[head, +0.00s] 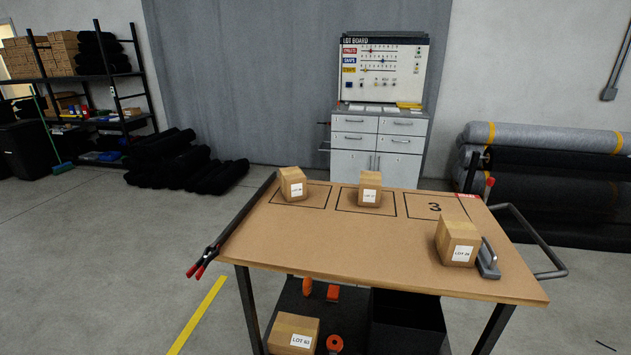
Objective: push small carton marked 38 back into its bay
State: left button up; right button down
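The cart's tan top (350,250) has three outlined bays along its far side. A small carton (292,184) stands at the left part of the left bay; its lot number is too small to read surely. Another small carton (370,188) stands in the middle bay. The right bay (434,206), marked 3, is empty. A larger-looking carton (457,243) stands nearer the front right, outside the bays; its lot label is also hard to read, so I cannot tell which carton is 38. Neither of my grippers is in view.
A grey handled block (488,259) stands against the right side of the front carton. A long dark tool with red grips (204,265) lies along the left edge. The left and middle front of the top is clear. A carton marked LOT 63 (293,335) sits on the lower shelf.

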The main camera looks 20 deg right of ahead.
aim_at(293, 187)
jog(key=i+j+z, duration=0.1)
jog(key=j, duration=0.25)
jog(key=i+j, duration=0.25)
jog(key=i+j+z, duration=0.15)
jog(key=j, duration=0.3)
jog(key=i+j, duration=0.15)
jog(key=j, duration=0.25)
jog(key=i+j+z, duration=0.15)
jog(key=j, duration=0.2)
jog(key=i+j, duration=0.15)
jog(key=j, duration=0.25)
jog(key=i+j+z, duration=0.15)
jog(key=j, duration=0.25)
